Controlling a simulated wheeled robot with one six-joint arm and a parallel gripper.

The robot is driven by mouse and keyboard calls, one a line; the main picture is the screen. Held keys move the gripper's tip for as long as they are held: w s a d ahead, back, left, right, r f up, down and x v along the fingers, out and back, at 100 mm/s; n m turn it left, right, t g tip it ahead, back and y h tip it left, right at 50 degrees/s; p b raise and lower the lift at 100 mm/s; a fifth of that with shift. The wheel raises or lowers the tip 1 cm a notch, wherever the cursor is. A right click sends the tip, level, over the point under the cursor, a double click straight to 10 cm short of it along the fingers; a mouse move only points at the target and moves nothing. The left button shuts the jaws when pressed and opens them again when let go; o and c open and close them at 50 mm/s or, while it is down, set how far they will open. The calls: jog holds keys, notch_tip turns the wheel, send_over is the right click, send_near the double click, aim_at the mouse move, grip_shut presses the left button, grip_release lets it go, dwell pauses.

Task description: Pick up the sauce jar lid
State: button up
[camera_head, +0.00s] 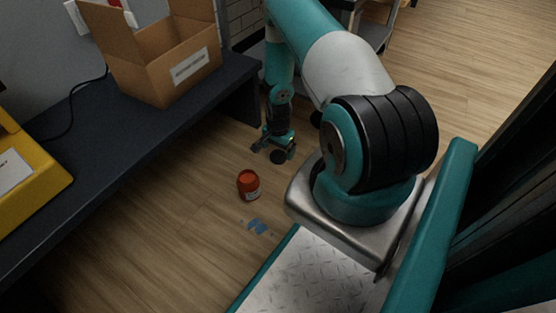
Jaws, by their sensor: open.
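A dark round lid (278,157) lies flat on the wooden floor near the middle of the view. My gripper (276,150) points down just above or right by the lid, with its fingers apart and nothing between them that I can make out. The exact gap between the fingers and the lid is too small to tell. A red sauce jar (248,185) with a pale label stands upright on the floor, in front of and to the left of the lid, apart from my gripper.
Small blue pieces (257,226) lie on the floor in front of the jar. A dark table (130,150) on the left carries an open cardboard box (165,55) and a yellow container (25,190). A cart (378,25) stands at the back. The floor around the jar is mostly clear.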

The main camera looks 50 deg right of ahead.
aim_at(277, 156)
jog(key=f+b, duration=0.2)
jog(key=f, duration=0.1)
jog(key=f+b, duration=0.1)
jog(key=shift+w+d+f, duration=0.1)
jog(key=shift+w+f, duration=0.15)
jog(key=shift+w, duration=0.05)
jog(key=shift+r, duration=0.15)
jog(key=c, duration=1)
